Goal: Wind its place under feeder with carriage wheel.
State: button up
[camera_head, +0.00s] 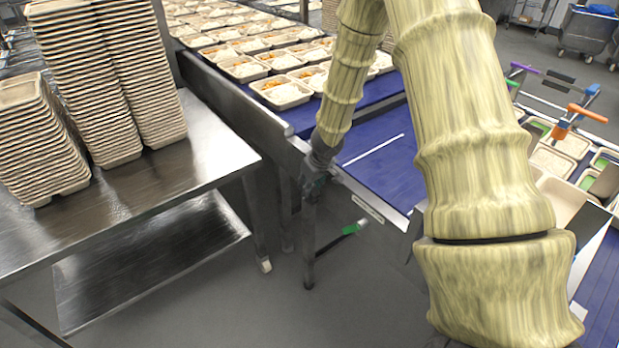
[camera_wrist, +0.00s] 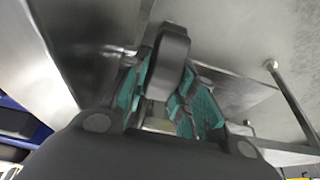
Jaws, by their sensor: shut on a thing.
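In the wrist view, my gripper (camera_wrist: 166,96) has its teal-padded fingers closed around a dark grey, rounded piece (camera_wrist: 173,48), which looks like part of the carriage wheel. Its full rim and hub cannot be made out. In the head view, my gripper (camera_head: 316,176) points down at the near side rail of the blue conveyor, small and dark against the frame. The wheel cannot be clearly picked out there. The feeder and the carriage's place under it cannot be identified in either view; my arm covers much of the right side.
A steel table (camera_head: 200,150) with tall stacks of empty trays (camera_head: 115,75) stands at left. Filled trays (camera_head: 285,92) line the blue conveyor (camera_head: 385,165). Food bins (camera_head: 560,195) with coloured-handled tools stand at right. A green-marked dark bar (camera_head: 355,229) sticks out below the conveyor.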

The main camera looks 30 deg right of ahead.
jog(key=shift+w+r+g+p, duration=0.25)
jog(key=shift+g+p, duration=0.55)
jog(key=shift+p, duration=6.35)
jog(key=g+p, duration=0.1)
jog(key=p, duration=0.5)
jog(key=shift+w+a+f, duration=0.1)
jog(key=shift+w+f, duration=0.05)
jog(key=shift+f, duration=0.05)
jog(key=shift+w+g+p, duration=0.15)
jog(key=shift+g+p, duration=0.35)
jog(key=shift+w+f+g, duration=0.1)
jog(key=shift+f+g, duration=0.15)
jog(key=shift+g, duration=0.25)
jog(key=shift+w+f+g+h+b, duration=0.15)
jog(key=shift+g+b, duration=0.3)
jog(key=shift+b, duration=0.3)
jog(key=shift+w+f+g+h+b, duration=0.15)
jog(key=shift+g+b, duration=0.3)
jog(key=shift+b, duration=0.25)
jog(key=shift+r+g+b, duration=0.2)
jog(key=shift+g+b, duration=0.2)
jog(key=shift+b, duration=0.2)
jog(key=o, duration=0.7)
jog(key=shift+o, duration=0.2)
jog(key=shift+r, duration=0.1)
